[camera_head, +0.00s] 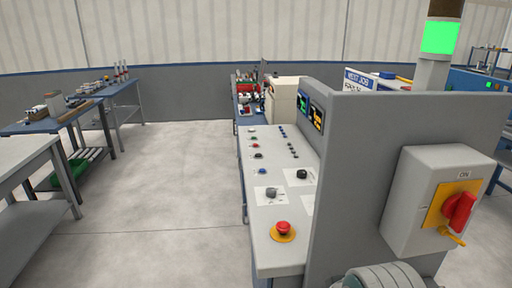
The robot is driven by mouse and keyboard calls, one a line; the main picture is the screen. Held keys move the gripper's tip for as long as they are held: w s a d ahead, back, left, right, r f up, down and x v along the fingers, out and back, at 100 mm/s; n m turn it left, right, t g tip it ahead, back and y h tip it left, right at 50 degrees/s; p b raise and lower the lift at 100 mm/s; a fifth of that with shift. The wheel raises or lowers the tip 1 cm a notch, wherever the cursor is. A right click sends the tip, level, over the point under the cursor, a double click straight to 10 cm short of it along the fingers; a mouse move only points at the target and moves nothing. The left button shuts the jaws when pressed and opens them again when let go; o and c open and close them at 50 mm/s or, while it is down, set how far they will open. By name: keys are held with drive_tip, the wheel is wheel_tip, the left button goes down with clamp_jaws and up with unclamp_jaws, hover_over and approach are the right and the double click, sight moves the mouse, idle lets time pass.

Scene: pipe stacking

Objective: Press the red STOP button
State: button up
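A red mushroom-shaped button (283,226) sits on a round yellow base at the near end of the light grey control panel (268,256). It stands raised on its base, and nothing covers it. No STOP lettering is readable on it. A smaller red button (255,146) is farther back on the same panel.
An upright grey plate (365,130) rises along the panel's right side. A switch box (435,165) with a red rotary handle (460,211) on yellow is fixed to it. A green light (440,37) glows above. The floor (170,200) left of the panel is clear.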

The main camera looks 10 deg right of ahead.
drive_tip(key=shift+d, duration=0.1)
clamp_jaws()
drive_tip(key=shift+a, duration=0.4)
drive_tip(key=shift+d, duration=0.25)
drive_tip(key=shift+a, duration=0.1)
